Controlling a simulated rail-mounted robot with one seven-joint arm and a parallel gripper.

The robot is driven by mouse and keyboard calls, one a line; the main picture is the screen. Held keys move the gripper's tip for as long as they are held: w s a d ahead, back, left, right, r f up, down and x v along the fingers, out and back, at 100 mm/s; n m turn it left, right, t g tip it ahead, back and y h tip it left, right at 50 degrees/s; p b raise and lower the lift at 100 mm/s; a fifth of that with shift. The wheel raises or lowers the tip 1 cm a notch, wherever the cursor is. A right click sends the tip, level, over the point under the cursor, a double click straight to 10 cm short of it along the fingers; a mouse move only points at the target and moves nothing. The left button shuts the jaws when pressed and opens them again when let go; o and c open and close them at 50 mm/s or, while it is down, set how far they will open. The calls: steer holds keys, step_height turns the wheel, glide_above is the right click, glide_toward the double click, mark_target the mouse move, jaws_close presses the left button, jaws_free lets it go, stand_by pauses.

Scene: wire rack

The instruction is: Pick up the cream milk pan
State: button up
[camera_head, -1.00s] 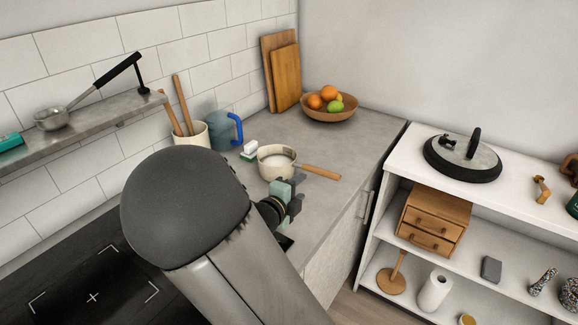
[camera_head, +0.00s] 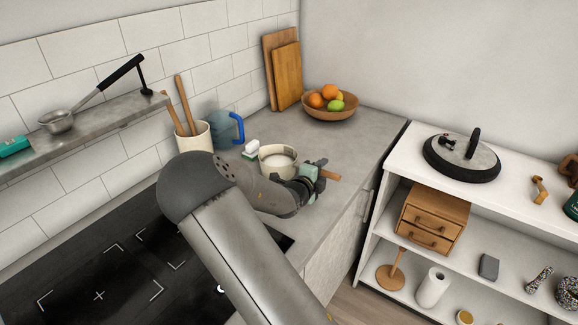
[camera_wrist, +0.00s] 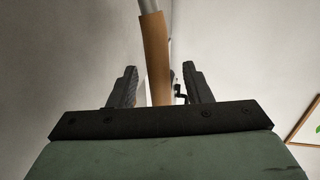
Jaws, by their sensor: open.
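The cream milk pan (camera_head: 277,159) stands upright on the grey counter, with its wooden handle (camera_head: 331,176) pointing right. My gripper (camera_head: 314,172) is over the handle, just right of the pan body, and hides part of the handle. In the wrist view the brown handle (camera_wrist: 155,58) runs between my two open fingers (camera_wrist: 160,86), with a gap on each side. A grey metal piece shows at its far end. The pan body is not clearly seen in the wrist view.
A white-and-green sponge or brush (camera_head: 251,149), a blue-handled jug (camera_head: 226,129) and a utensil crock (camera_head: 194,138) stand left of the pan. A fruit bowl (camera_head: 329,112) is behind it. The counter right of the bowl is clear.

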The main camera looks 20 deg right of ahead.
jaws_close()
steer(key=shift+r, duration=0.1)
steer(key=shift+r, duration=0.15)
